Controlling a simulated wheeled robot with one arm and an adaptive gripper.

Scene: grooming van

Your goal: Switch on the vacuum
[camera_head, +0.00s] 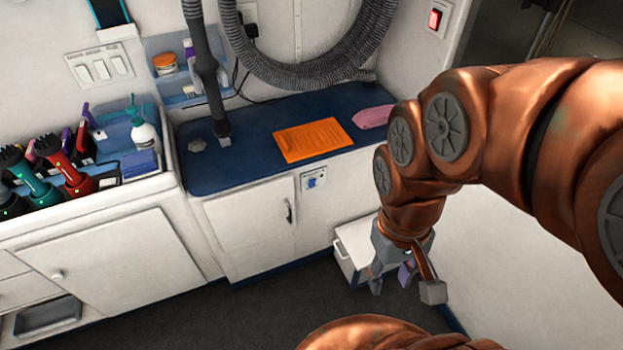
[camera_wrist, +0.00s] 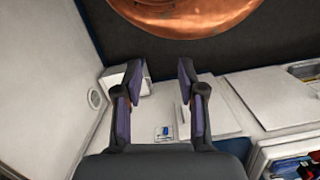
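A small panel with a blue switch (camera_head: 314,180) is on the front of the blue-topped cabinet, right of its door. The blue switch also shows in the wrist view (camera_wrist: 166,131), below the gap between the fingers; its on or off position is too small to tell. A ribbed grey hose (camera_head: 290,74) hangs on the back wall, and a dark hose with a nozzle (camera_head: 209,80) hangs beside it. My gripper (camera_head: 405,288) is open and empty, pointing down, lower right of the switch and apart from it. Its two fingers also show in the wrist view (camera_wrist: 159,76).
A red lit switch (camera_head: 435,19) is on the upper right wall. The blue counter (camera_head: 240,165) holds an orange mat (camera_head: 312,140) and a pink cloth (camera_head: 373,116). A white box (camera_head: 352,245) stands behind my gripper. Clippers and bottles crowd the left counter. The dark floor (camera_head: 260,315) is clear.

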